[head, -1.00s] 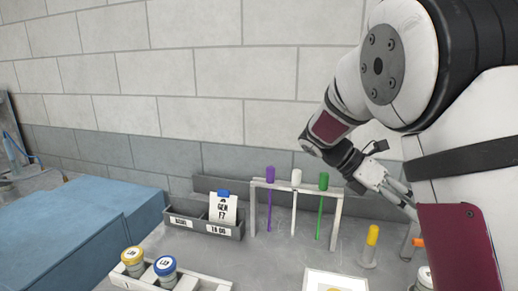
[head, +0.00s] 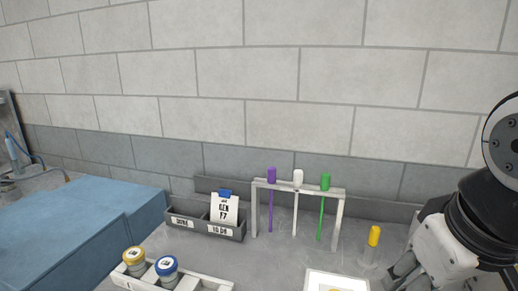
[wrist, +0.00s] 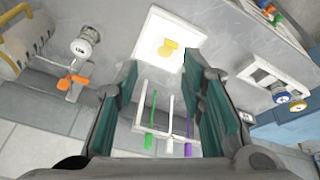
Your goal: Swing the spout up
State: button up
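I cannot clearly make out a spout. An orange lever-like piece (wrist: 72,83) on a pale block stands at the left of the wrist view; I cannot tell if it is part of a spout. A pale cream drum-shaped body (wrist: 20,45) is cut off at the left edge. My gripper (head: 398,274) is low at the right edge in the head view, its fingertips partly out of frame. In the wrist view my gripper (wrist: 165,95) has its two fingers wide apart with nothing held between them.
A white rack (head: 340,205) holds purple, white and green sticks. A yellow-topped tube (head: 372,240) stands right of it. A grey label bin (head: 190,222), a tray of capped jars (head: 215,285) and a white square tray (wrist: 145,50) share the bench. A wall is behind.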

jog(key=shift+o, duration=0.6)
jog(key=shift+s+a+f+m+t+y, duration=0.15)
jog(key=shift+s+a+m+t+y, duration=0.2)
jog(key=shift+s+a+m, duration=0.35)
jog(key=w+d+f+n+g+h+p, duration=0.1)
jog(key=w+d+f+n+g+h, duration=0.35)
jog(key=w, duration=0.45)
jog(key=w+d+f+n+g+h, duration=0.25)
jog(key=w+n+h, duration=0.25)
jog(key=w+h, duration=0.3)
jog(key=w+d+f+n+g+h+p, duration=0.1)
jog(key=w+d+f+n+g+h, duration=0.3)
jog(key=w, duration=0.5)
jog(key=shift+n+t+h, duration=0.45)
jog(key=shift+t+h, duration=0.05)
jog(key=shift+t, duration=0.05)
jog(key=p+x, duration=0.2)
jog(key=x, duration=0.4)
jog(key=p+x, duration=0.1)
jog(key=x, duration=0.5)
jog(key=shift+w+r+p, duration=0.1)
jog(key=shift+r+p, duration=0.15)
jog(key=shift+p, duration=0.1)
jog(key=shift+d+f, duration=0.1)
jog(key=shift+d, duration=0.6)
grip_shut()
